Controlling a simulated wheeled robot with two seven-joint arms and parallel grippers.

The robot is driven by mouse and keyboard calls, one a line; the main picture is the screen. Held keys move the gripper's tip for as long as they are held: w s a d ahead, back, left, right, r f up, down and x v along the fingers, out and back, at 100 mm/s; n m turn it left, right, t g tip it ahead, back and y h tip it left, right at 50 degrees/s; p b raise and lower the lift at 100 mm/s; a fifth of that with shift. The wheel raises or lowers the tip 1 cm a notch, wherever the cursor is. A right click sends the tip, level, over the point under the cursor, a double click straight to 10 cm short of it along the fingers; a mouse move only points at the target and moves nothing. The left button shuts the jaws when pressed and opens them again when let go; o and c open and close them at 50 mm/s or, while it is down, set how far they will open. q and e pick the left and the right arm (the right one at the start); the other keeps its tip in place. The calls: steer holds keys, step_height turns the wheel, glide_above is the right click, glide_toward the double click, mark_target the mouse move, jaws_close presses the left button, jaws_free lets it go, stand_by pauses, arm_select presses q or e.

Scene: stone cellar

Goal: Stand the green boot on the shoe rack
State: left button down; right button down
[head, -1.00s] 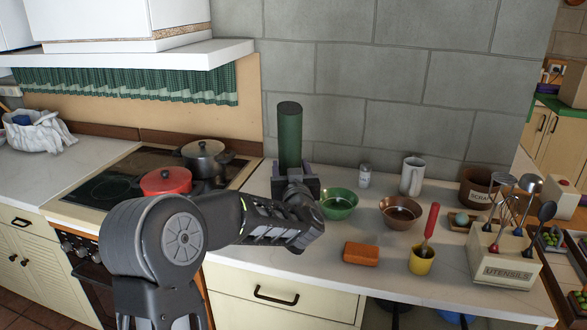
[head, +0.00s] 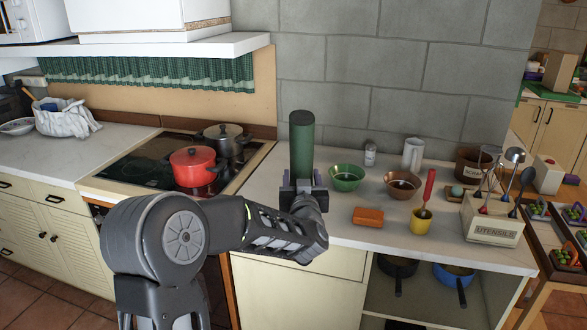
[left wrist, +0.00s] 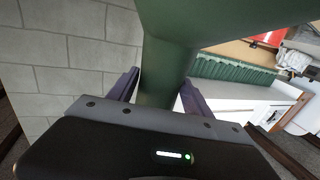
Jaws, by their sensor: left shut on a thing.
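The green boot shows as a dark green upright shaft (head: 301,145) in the head view, rising from my left gripper (head: 303,185). In the left wrist view the green boot (left wrist: 165,70) stands between the two finger pads of my left gripper (left wrist: 160,92), which is shut on it. The boot is held in front of the stone wall, over the back of the counter. Its lower part is hidden by the gripper in the head view. No shoe rack shows in these frames. My right gripper is not in view.
Right of the boot, the counter (head: 360,228) holds a green bowl (head: 346,180), a brown bowl (head: 401,186), an orange block (head: 368,216), a yellow cup (head: 421,220) and a utensils box (head: 492,222). A red pot (head: 193,168) stands on the stove at left.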

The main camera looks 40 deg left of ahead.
arm_select(q)
steer(key=s+d+f+m+t+h, duration=0.1)
steer(key=d+f+m+h, duration=0.1)
steer(key=d+f, duration=0.3)
steer(key=s+d+f+m+t+h, duration=0.1)
steer(key=d+f+m+h, duration=0.2)
steer(key=d, duration=0.9)
steer(key=s+d+f+m+t+h, duration=0.1)
steer(key=d+f+m+h, duration=0.1)
steer(key=d+f+h, duration=0.3)
steer(key=d+f, duration=0.2)
steer(key=d, duration=0.2)
steer(key=shift+s+f+t+h, duration=0.15)
steer(key=shift+f+t+h, duration=0.15)
steer(key=shift+f+h, duration=0.1)
